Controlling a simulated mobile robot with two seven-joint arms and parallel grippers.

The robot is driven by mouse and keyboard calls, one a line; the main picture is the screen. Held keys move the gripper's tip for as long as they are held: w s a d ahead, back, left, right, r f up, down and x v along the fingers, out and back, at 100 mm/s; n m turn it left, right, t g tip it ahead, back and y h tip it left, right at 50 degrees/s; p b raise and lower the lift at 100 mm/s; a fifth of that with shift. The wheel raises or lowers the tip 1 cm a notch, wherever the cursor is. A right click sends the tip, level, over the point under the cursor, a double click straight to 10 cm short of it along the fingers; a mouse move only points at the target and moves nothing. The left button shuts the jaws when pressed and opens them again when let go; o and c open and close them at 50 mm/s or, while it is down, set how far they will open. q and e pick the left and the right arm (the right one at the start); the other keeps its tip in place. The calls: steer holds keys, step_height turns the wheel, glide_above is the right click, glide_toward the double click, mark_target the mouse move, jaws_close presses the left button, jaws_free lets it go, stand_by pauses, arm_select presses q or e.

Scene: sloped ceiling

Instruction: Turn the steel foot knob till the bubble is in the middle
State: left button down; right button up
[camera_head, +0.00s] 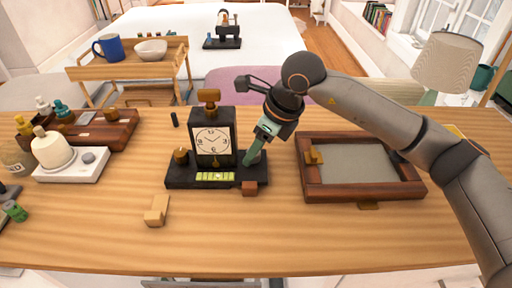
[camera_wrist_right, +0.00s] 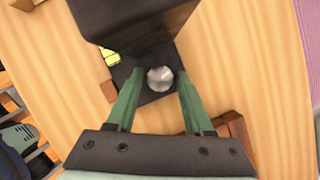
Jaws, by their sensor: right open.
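A black clock (camera_head: 212,141) with a white dial stands on a black base (camera_head: 180,183). A yellow-green vial (camera_head: 215,177) lies along the base's front; its bubble is too small to place surely. The vial also shows in part in the right wrist view (camera_wrist_right: 111,57). The round steel foot knob (camera_wrist_right: 160,79) sits on the base, right of the clock in the head view, where my gripper mostly hides it. My right gripper (camera_head: 253,160) is open and points down at the knob. In the right wrist view its green fingers (camera_wrist_right: 160,74) stand either side of the knob; I cannot tell if they touch it.
A brown block (camera_head: 249,188) touches or nearly touches the base's front right. A pale wooden block (camera_head: 157,210) lies in front. A wood-framed tray (camera_head: 310,190) lies to the right. A white stand (camera_head: 75,168) and a dark wooden rack (camera_head: 122,130) are left. The front table strip is mostly clear.

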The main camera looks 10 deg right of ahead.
steer(key=v, duration=1.2)
steer(key=shift+r+p, duration=0.25)
steer(key=shift+p, duration=0.05)
steer(key=shift+s+f, duration=0.1)
steer(key=shift+s, duration=0.05)
